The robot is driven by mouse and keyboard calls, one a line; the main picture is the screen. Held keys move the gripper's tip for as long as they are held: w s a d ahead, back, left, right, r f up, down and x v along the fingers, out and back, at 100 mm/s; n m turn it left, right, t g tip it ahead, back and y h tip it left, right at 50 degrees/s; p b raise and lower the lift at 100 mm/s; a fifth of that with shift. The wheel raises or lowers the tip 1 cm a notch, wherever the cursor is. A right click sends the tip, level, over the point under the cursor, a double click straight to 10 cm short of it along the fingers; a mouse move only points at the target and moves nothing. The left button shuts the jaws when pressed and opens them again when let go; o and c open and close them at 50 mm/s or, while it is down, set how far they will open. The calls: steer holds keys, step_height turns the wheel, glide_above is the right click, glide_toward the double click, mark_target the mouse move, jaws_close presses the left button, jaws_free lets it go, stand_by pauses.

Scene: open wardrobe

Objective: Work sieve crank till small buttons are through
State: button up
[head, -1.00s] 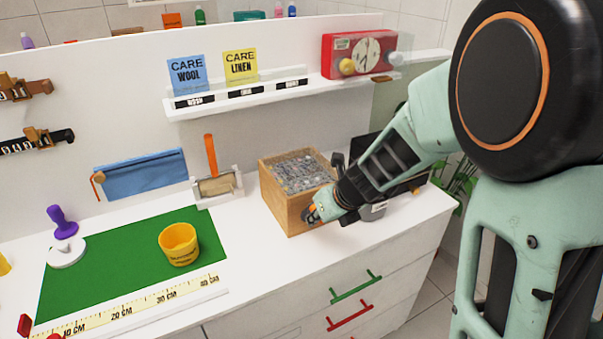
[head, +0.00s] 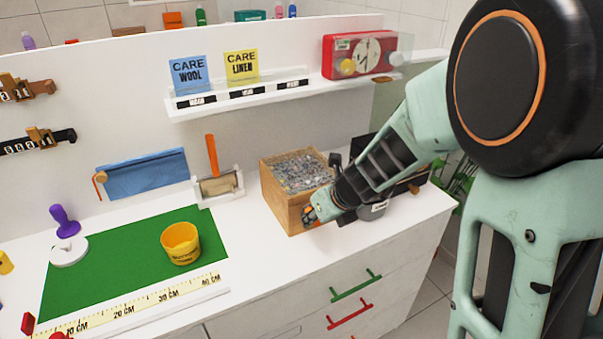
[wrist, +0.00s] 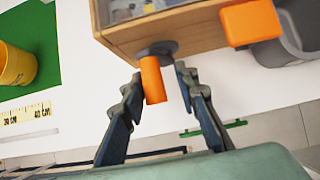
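The sieve is a wooden box (head: 286,204) on the white counter, its open top filled with small grey buttons (head: 300,173). In the wrist view, the box (wrist: 180,30) has a dark round hub on its front with an orange crank handle (wrist: 152,82) sticking out. My gripper (wrist: 158,76) is open, with one finger on each side of the handle. The left finger is close to it; a gap shows at the right finger. In the head view my gripper (head: 313,212) is at the box's front right corner, partly hiding the crank.
An orange block (wrist: 250,22) sits on the box's right side, beside a grey container (wrist: 285,45). A yellow cup (head: 181,244) stands on a green mat (head: 120,262) to the left. Drawers with green and red handles (head: 350,314) are below the counter.

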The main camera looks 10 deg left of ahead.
steer(key=shift+w+d+f, duration=0.1)
steer(key=shift+w+d, duration=0.3)
steer(key=shift+d, duration=0.25)
steer(key=shift+w+d+f, duration=0.1)
steer(key=shift+w+d, duration=0.3)
steer(key=shift+d, duration=0.2)
steer(key=shift+c, duration=0.2)
steer(key=shift+a, duration=0.1)
steer(key=shift+s+a, duration=0.1)
steer(key=s+a, duration=0.1)
steer(key=a, duration=0.1)
steer(key=s+a, duration=0.1)
steer(key=a, duration=0.1)
steer(key=shift+s+p, duration=0.35)
steer(key=shift+p, duration=0.05)
steer(key=w+d, duration=0.2)
steer(key=d, duration=0.2)
steer(key=shift+w+d, duration=0.15)
steer(key=shift+w, duration=0.25)
